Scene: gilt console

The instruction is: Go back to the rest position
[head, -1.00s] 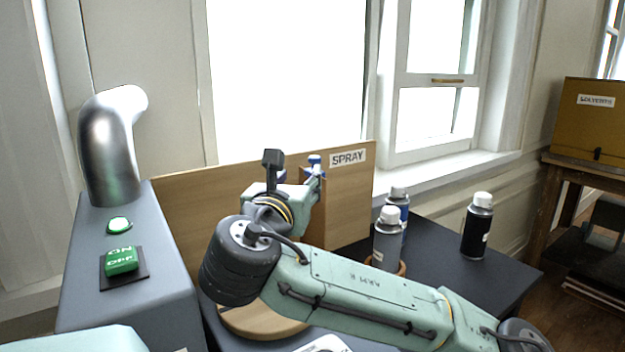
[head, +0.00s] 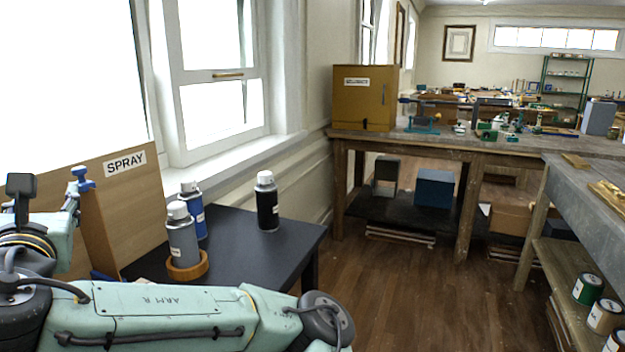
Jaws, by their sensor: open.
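My arm stretches across the lower left of the head view, marked "ARM R". My gripper (head: 76,192) is at the left edge, in front of the wooden board marked SPRAY (head: 124,205). A blue part shows at its end; the fingers are small and partly hidden by my own wrist. I see nothing held in it. It is apart from the spray cans. A grey can (head: 182,240) with a white cap stands upright in a round wooden holder (head: 188,268). A blue can (head: 192,210) stands just behind it, and a black can (head: 267,205) stands farther right.
The cans stand on a dark table (head: 290,238) below the window. A yellow-brown solvents cabinet (head: 364,97) sits on a wooden workbench (head: 450,152) beyond. A grey-topped bench (head: 590,195) with paint tins (head: 588,289) below is at the right. Wooden floor (head: 420,290) lies open between.

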